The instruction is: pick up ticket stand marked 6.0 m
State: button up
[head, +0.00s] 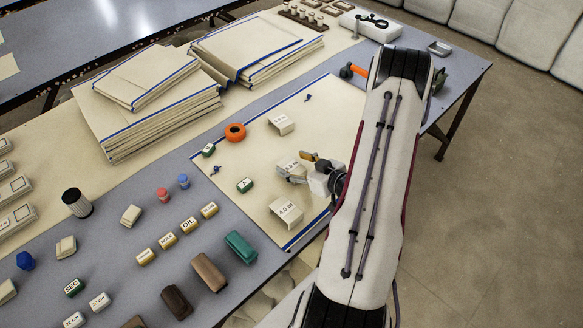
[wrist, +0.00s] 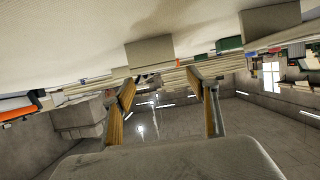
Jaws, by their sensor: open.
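Three folded cream ticket stands are on the cream cloth in the head view. The nearest reads 4.0 m (head: 286,211). The middle stand (head: 284,163) is just left of my gripper, and the far stand (head: 281,124) lies beyond it; their labels are too small to read surely, so I cannot tell which is marked 6.0 m. My gripper (head: 299,168) is low over the cloth, its jaws open and toward the middle stand. In the wrist view, the two yellow-padded fingers of my gripper (wrist: 162,82) are apart with nothing held between them. A beige stand (wrist: 149,52) shows beyond the fingertips.
An orange tape roll (head: 235,132), a small green block (head: 245,185) and blue clips (head: 216,169) lie on or near the cloth. Stacks of folded cloth (head: 150,110) fill the back left. Small labelled blocks (head: 189,225) stand at the front. Bare cloth (head: 325,115) lies behind my gripper.

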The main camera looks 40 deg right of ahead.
aim_at(286, 161)
jog(key=shift+f+x, duration=0.2)
jog(key=shift+x, duration=2.05)
jog(key=shift+s, duration=0.1)
jog(key=c, duration=1)
